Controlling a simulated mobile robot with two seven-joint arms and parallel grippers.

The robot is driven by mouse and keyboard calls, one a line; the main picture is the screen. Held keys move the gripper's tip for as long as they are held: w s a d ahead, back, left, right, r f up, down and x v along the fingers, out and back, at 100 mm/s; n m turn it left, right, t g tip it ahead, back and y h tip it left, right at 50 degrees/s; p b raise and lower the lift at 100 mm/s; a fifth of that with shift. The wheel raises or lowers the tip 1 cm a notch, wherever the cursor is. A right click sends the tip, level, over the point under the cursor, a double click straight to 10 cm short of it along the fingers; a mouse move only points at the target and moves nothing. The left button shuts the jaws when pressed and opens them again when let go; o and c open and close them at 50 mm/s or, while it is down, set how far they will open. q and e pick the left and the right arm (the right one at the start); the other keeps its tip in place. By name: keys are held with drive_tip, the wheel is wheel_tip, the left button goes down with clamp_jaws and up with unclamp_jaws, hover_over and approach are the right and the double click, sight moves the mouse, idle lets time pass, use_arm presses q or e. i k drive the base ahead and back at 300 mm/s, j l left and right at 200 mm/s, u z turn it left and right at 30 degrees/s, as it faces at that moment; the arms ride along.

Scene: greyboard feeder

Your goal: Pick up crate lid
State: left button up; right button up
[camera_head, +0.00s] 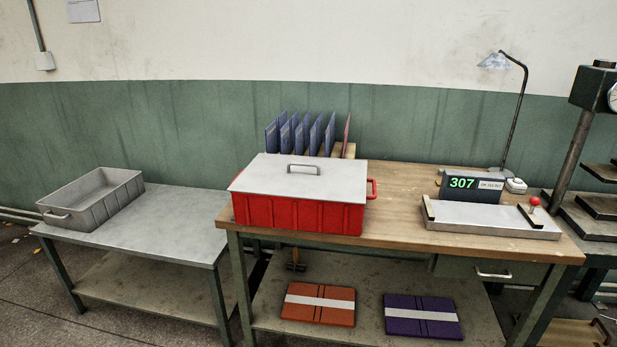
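The crate lid (250,177) is a flat light-grey panel with a dark raised handle (303,168) at its middle. It lies on top of the red crate (300,216), covering its opening, so the inside is hidden. The crate stands at the left end of the wooden workbench, with a red side handle (372,188) showing on its right. Neither of my grippers is in view.
A grey table (180,210) on the left holds an open grey crate (95,198). Blue boards (300,135) stand upright in a rack behind the red crate. A scale with display (475,186), metal plate (490,218) and lamp (515,110) occupy the bench's right. The bench middle (400,205) is clear.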

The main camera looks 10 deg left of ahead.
sight(338, 180)
drive_tip(key=i+j, duration=0.25)
drive_tip(key=i, duration=0.15)
drive_tip(key=i+j, duration=0.2)
drive_tip(key=i, duration=0.25)
